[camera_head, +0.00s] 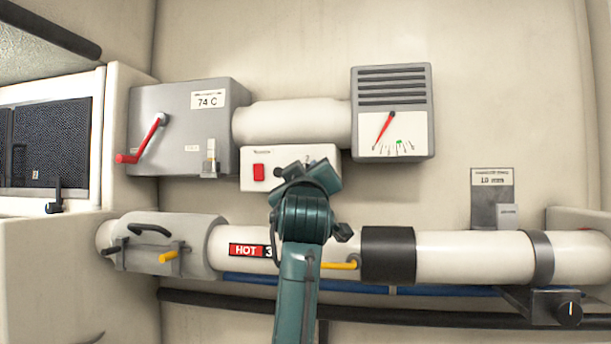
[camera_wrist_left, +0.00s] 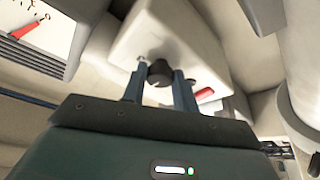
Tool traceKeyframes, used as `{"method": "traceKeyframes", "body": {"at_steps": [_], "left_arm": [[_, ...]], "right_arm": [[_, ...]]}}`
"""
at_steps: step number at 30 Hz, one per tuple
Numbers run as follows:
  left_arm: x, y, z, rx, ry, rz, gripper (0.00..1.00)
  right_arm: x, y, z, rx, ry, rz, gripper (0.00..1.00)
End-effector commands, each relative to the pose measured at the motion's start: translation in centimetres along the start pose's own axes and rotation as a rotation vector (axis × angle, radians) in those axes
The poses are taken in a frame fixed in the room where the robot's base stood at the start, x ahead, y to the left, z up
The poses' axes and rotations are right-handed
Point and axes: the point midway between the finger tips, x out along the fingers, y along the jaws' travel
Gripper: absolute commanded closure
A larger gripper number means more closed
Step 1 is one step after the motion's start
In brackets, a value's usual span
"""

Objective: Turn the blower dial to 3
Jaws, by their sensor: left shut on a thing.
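The blower dial is a small dark round knob (camera_wrist_left: 160,72) on the face of a white box (camera_wrist_left: 175,35), seen in the left wrist view. My left gripper (camera_wrist_left: 158,86) has one finger on each side of the knob and is shut on it. In the head view my left gripper (camera_head: 306,178) is in front of the right half of the white box (camera_head: 262,153) and hides the dial and most of its scale. I cannot read the dial's setting. My right gripper is not in view.
A red rocker switch (camera_head: 258,172) sits left of the dial. A gauge with a red needle (camera_head: 384,128) is above right, and a grey box with a red lever (camera_head: 150,140) is at left. A pipe marked HOT (camera_head: 465,256) runs below, with a yellow handle (camera_head: 339,265).

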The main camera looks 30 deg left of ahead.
Motion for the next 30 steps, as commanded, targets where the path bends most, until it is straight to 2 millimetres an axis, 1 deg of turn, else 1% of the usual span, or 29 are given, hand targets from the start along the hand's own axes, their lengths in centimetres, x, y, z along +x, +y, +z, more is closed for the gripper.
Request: {"method": "traceKeyframes", "body": {"at_steps": [1, 3, 8, 14, 20, 30], "left_arm": [[-0.01, -0.01, 0.03, 0.000, -0.001, 0.000, 0.90], [-0.01, -0.01, 0.03, 0.000, -0.001, 0.000, 0.94], [-0.01, -0.02, 0.04, 0.009, -0.001, 0.004, 0.94], [-0.01, -0.10, 0.03, 0.068, 0.000, 0.028, 0.94], [0.02, -0.30, 0.05, 0.196, -0.001, 0.078, 0.94], [0.06, -0.52, -0.09, 0.491, 0.000, 0.200, 0.94]], "right_arm": [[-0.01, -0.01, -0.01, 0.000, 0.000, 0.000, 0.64], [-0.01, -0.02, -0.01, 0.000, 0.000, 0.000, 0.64], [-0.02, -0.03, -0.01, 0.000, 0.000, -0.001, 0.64], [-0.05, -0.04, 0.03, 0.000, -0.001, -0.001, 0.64], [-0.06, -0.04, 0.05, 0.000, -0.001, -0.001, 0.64], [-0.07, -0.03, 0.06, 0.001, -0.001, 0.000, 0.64]]}}
